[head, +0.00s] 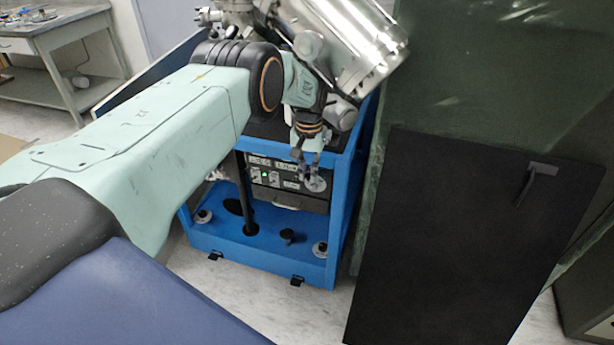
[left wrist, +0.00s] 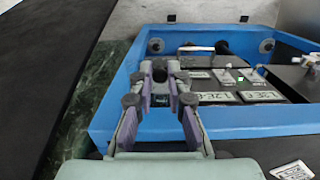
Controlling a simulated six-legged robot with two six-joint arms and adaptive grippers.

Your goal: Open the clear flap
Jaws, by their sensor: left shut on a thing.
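A greenish, see-through, creased sheet (head: 475,75) hangs on the right of the head view, beside the blue cart; it looks like the clear flap. Its edge (left wrist: 95,100) also shows at the left in the left wrist view. My left gripper (head: 312,176) reaches down in front of the cart's control panel, left of the sheet and apart from it in the picture. In the left wrist view its fingertips (left wrist: 168,73) come together around a small dark thing, too small to name. My right gripper is not in view.
The blue cart (head: 260,255) carries a shiny metal chamber (head: 345,40) and a control panel (head: 285,178) with a green light. A black panel (head: 450,250) with a grey handle stands in front of the sheet. A workbench (head: 65,40) stands back left. Pale floor shows in front of the cart.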

